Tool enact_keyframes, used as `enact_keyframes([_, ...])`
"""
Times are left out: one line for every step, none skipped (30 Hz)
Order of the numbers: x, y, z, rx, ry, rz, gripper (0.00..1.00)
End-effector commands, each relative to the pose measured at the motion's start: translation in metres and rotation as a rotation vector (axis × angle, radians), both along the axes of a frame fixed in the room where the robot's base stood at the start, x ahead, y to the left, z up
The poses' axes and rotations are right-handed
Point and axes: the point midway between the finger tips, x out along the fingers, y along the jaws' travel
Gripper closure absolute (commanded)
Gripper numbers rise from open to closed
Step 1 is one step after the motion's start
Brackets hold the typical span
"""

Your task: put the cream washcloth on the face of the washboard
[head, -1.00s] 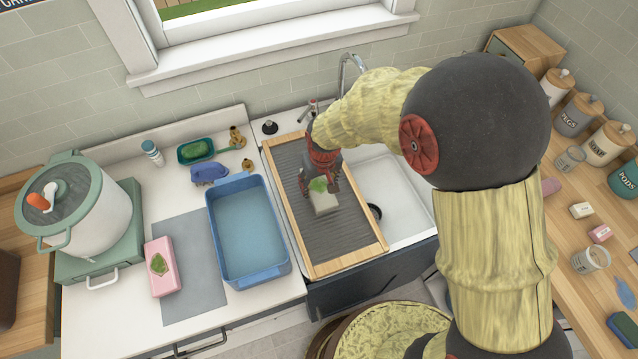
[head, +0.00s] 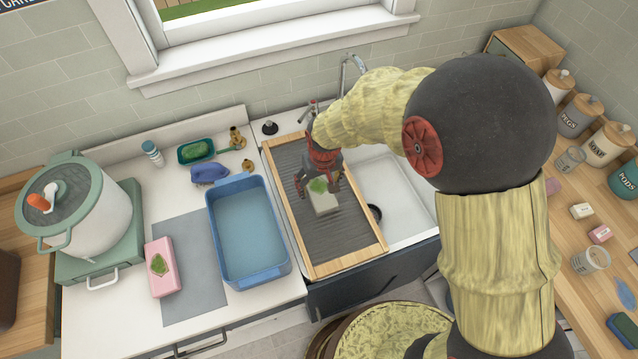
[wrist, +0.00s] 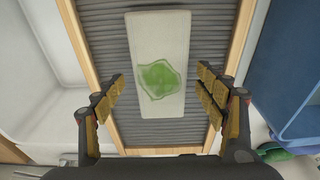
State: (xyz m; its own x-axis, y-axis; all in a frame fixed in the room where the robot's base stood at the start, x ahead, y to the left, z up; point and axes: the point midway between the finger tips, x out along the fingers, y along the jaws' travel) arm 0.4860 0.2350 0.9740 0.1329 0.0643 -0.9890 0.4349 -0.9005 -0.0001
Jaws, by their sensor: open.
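The cream washcloth (head: 322,203) is a folded pale rectangle with a green patch on it. It lies flat on the ribbed grey face of the wood-framed washboard (head: 340,243), which rests across the sink. In the wrist view the washcloth (wrist: 157,40) lies lengthwise on the washboard (wrist: 215,45), inside the wooden side rails. My gripper (head: 318,190) is over the washboard at the washcloth's far end. In the wrist view my gripper (wrist: 160,92) is open, its fingers apart on either side of the washcloth's near end and not touching it.
A blue basin (head: 283,272) of water stands left of the washboard. A white pot (head: 95,225) stands far left. The white sink (head: 395,190) shows open at right.

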Motion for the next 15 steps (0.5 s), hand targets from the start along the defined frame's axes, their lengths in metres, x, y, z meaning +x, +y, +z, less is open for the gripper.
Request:
enact_keyframes([0.000, 0.000, 0.009, 0.002, -0.005, 0.000, 0.28])
enact_keyframes([0.000, 0.000, 0.014, 0.002, -0.005, 0.000, 0.28])
enact_keyframes([-0.002, -0.001, 0.021, 0.002, -0.004, 0.000, 0.28])
enact_keyframes([-0.002, -0.001, 0.027, 0.002, -0.005, 0.000, 0.28])
enact_keyframes([-0.003, -0.001, 0.034, 0.003, -0.006, 0.000, 0.28])
enact_keyframes([-0.004, -0.002, 0.042, 0.002, -0.005, 0.000, 0.28])
enact_keyframes([-0.005, -0.002, 0.049, 0.003, -0.005, 0.000, 0.28])
enact_keyframes([-0.006, -0.003, 0.055, 0.003, -0.005, 0.000, 0.28])
enact_keyframes([-0.007, -0.003, 0.063, 0.002, -0.005, 0.000, 0.28])
enact_keyframes([-0.008, -0.004, 0.069, 0.002, -0.005, 0.000, 0.28])
enact_keyframes([-0.009, -0.004, 0.075, 0.002, -0.005, 0.000, 0.28])
enact_keyframes([-0.010, -0.005, 0.082, 0.002, -0.005, 0.000, 0.28])
enact_keyframes([-0.010, -0.005, 0.087, 0.002, -0.005, 0.000, 0.28])
enact_keyframes([-0.011, -0.005, 0.091, 0.002, -0.004, 0.000, 0.28])
enact_keyframes([-0.012, -0.006, 0.097, 0.002, -0.004, 0.000, 0.28])
